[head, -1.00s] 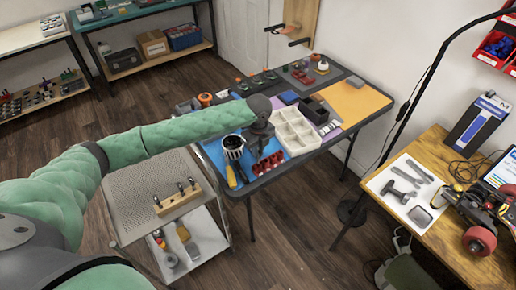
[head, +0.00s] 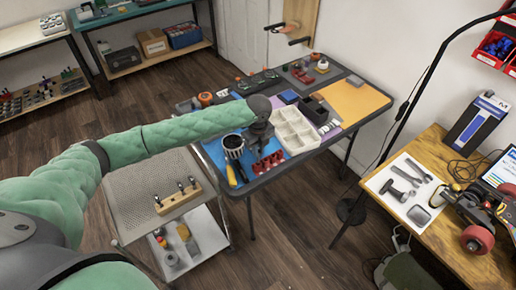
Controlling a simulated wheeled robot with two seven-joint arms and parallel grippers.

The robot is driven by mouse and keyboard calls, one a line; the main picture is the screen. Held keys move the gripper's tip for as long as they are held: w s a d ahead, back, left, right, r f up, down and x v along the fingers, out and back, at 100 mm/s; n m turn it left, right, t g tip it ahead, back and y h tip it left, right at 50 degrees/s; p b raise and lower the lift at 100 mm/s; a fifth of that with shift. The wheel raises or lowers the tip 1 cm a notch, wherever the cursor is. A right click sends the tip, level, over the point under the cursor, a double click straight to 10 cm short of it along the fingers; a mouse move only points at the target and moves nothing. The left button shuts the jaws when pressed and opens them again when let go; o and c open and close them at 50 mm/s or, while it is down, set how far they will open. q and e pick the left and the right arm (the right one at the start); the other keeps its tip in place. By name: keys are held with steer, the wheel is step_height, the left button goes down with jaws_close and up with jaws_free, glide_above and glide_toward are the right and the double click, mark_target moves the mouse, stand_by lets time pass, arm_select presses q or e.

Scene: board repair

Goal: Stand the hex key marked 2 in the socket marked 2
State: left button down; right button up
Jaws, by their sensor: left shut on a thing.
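My left gripper (head: 261,149) is over the front of the blue mat on the folding table, just above and behind a row of red blocks (head: 269,165). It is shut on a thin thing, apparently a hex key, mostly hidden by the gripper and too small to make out. The red blocks look like a socket holder. No mark 2 can be read on a key or a socket. I cannot tell whether the held thing touches the red blocks. My right gripper is out of view.
A dark cup (head: 233,145) and a yellow-handled tool (head: 231,174) are left of the gripper. A white compartment tray (head: 296,131) stands close on its right. A wooden block (head: 178,199) with several upright tools is on the cart (head: 130,185) at the lower left.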

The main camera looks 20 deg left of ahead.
mark_target(258, 163)
arm_select(q)
steer(key=shift+f, duration=1.55)
stand_by(0.7)
steer(key=shift+f, duration=0.35)
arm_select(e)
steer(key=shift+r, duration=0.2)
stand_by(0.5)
arm_select(q)
steer(key=c, duration=1.2)
jaws_free()
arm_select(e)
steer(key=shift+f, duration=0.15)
arm_select(q)
steer(key=shift+r+p, duration=1.25)
steer(key=shift+p, duration=0.1)
steer(key=shift+r+p, duration=1.1)
steer(key=shift+r, duration=0.15)
steer(key=shift+r+p, duration=0.9)
steer(key=shift+r, duration=0.1)
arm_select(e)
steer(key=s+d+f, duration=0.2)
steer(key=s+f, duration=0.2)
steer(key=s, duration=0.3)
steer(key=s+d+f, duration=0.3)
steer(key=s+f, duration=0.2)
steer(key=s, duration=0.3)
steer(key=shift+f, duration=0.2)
